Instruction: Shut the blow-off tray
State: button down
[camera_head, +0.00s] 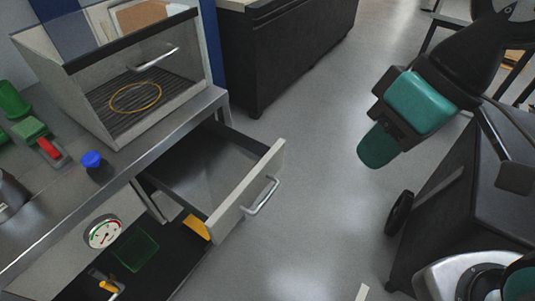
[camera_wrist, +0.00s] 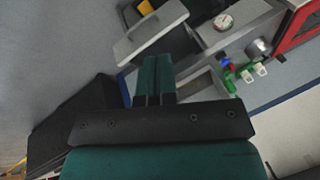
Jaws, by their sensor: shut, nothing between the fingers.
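The blow-off tray (camera_head: 240,200) is a drawer with a pale front and a bar handle (camera_head: 262,196). It stands pulled out from under the metal bench, and its dark inside is bare where it shows. Its pale front (camera_wrist: 150,34) also seems to show in the wrist view, beyond the fingers. My gripper (camera_head: 378,147) has teal fingers, shut and empty. It hangs over the open floor to the right of the tray, apart from the handle. The shut fingers also show in the wrist view (camera_wrist: 154,70).
A clear-sided box (camera_head: 135,95) with a yellow ring stands on the bench (camera_head: 150,150). A blue-topped item (camera_head: 92,160) and green and red parts sit to its left. A dial gauge (camera_head: 103,231) is below the bench top. A black cabinet (camera_head: 285,50) stands behind; the floor between is clear.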

jog(key=w+a+f+m+t+y+b, duration=0.15)
jog(key=w+f+m+b, duration=0.4)
jog(key=w+f, duration=0.6)
jog(key=m+t+y+b, duration=0.2)
jog(key=m+t+b, duration=0.25)
jog(key=m, duration=0.45)
send_near(280, 161)
notch_tip(280, 161, down, 4)
jog(key=shift+n+g, duration=0.25)
jog(key=shift+g, duration=0.05)
jog(key=shift+w+a+f, duration=0.1)
jog(key=shift+w+a, duration=0.7)
jog(key=shift+a, duration=0.2)
jog(key=shift+w+a+f, duration=0.15)
jog(key=shift+w+a, duration=0.65)
jog(key=shift+a, duration=0.2)
jog(key=shift+w, duration=0.1)
